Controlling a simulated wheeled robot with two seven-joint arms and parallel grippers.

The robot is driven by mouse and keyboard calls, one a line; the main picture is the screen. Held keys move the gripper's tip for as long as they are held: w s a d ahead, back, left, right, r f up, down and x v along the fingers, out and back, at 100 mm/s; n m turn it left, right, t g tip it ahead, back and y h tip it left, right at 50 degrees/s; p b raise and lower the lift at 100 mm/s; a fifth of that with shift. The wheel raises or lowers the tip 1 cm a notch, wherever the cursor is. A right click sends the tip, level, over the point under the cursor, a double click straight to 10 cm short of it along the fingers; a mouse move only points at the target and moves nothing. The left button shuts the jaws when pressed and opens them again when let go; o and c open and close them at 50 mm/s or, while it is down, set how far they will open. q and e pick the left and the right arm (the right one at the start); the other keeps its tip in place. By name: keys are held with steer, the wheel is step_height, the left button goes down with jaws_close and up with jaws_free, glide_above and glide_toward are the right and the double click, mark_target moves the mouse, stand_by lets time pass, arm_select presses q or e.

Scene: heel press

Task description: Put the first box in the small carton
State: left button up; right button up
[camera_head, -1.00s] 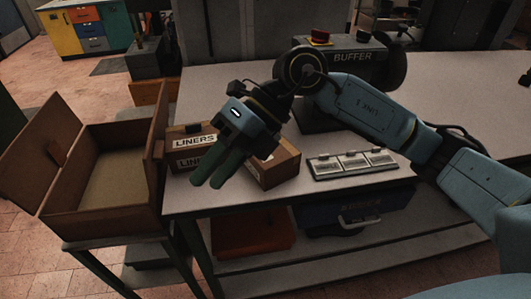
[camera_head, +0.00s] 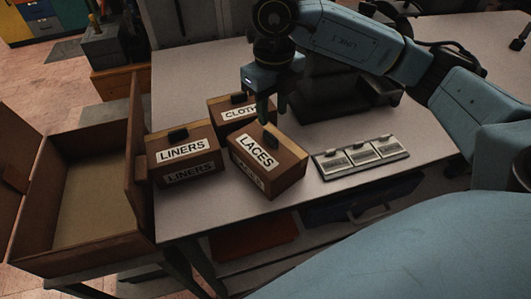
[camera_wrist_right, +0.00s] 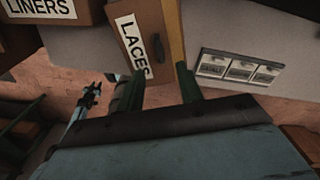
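The brown LACES box (camera_head: 280,178) stands on the grey table, with the LINERS box (camera_head: 205,150) to its left and the CLOTHS box (camera_head: 218,104) behind. No mark shows which is the first box. An open brown carton (camera_head: 45,258) stands left of the table, its flaps raised and its visible floor bare. My right gripper (camera_head: 273,112) is open and points down at the dark tab on the LACES box. In the wrist view its green fingers (camera_wrist_right: 160,78) are apart, with the LACES box (camera_wrist_right: 145,30) and its tab just beyond them.
A plate with several small labelled cards (camera_head: 360,158) lies right of the LACES box; its print is too small to read surely. A dark block stands behind, partly hidden by my right arm. The boxes sit close together.

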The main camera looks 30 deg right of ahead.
mark_target(272, 136)
steer(key=shift+f, duration=1.65)
step_height(272, 136, down, 4)
steer(key=shift+r+p, duration=0.25)
steer(key=shift+p, duration=0.15)
steer(key=shift+f, duration=0.2)
jaws_close()
arm_select(q)
steer(key=shift+w+d+r, duration=0.1)
steer(key=shift+w+r, duration=0.15)
steer(key=shift+w, duration=0.25)
steer(key=shift+w+r, duration=0.25)
steer(key=shift+w, duration=0.25)
steer(key=shift+w, duration=0.15)
